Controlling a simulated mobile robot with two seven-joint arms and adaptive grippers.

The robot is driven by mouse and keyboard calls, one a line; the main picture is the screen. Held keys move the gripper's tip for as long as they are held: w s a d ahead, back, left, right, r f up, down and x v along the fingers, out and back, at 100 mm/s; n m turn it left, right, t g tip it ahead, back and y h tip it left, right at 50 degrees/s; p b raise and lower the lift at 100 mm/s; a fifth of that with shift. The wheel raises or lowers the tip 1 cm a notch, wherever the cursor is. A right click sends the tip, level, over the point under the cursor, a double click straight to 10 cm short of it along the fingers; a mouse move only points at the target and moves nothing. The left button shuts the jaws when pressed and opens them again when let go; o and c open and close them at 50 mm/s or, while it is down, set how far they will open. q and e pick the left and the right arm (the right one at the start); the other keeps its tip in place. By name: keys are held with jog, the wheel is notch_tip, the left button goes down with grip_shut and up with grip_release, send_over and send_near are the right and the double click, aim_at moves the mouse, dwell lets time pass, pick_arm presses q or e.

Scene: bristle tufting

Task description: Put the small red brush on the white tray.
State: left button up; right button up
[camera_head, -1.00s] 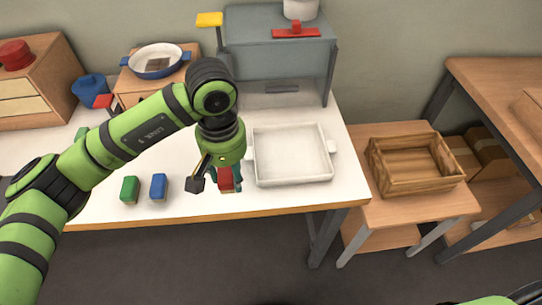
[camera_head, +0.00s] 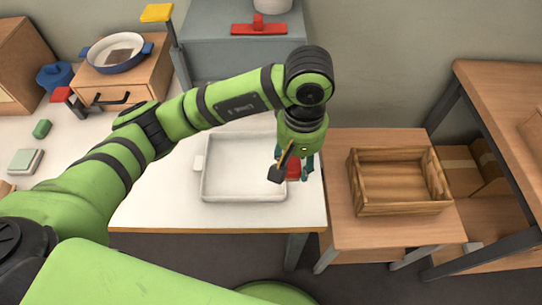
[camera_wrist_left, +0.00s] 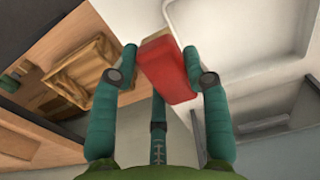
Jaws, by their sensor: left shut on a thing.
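My left gripper (camera_head: 292,163) is shut on the small red brush (camera_head: 294,172) and holds it above the right edge of the white tray (camera_head: 204,187). The left wrist view shows the brush (camera_wrist_left: 172,75) between the two teal fingers, its red body with a pale layer at the far end. Part of the tray's pale rim (camera_wrist_left: 172,20) shows beyond the brush in that view. My right gripper is not in view.
A wooden crate (camera_head: 355,205) stands on a lower side table right of the white table. A grey machine (camera_head: 205,55) with a red bar is behind the tray. A small green block (camera_head: 41,128) and a blue-rimmed pan (camera_head: 117,62) are at the left.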

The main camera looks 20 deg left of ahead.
pick_arm(q)
jog(key=w+a+f, duration=0.1)
jog(key=a, duration=0.1)
jog(key=w+a+f+p, duration=0.1)
jog(key=a+f, duration=0.1)
jog(key=w+a+f, duration=0.1)
jog(key=w+a, duration=0.1)
jog(key=a, duration=0.1)
jog(key=shift+f, duration=0.3)
jog(key=shift+a+f, duration=0.1)
jog(key=shift+f, duration=0.1)
notch_tip(320, 180, down, 3)
jog(key=shift+f+p, duration=0.15)
jog(key=shift+p, duration=0.6)
jog(key=shift+w+f, duration=0.1)
jog(key=shift+f, duration=0.15)
jog(key=shift+f, duration=0.2)
jog(key=o, duration=1.1)
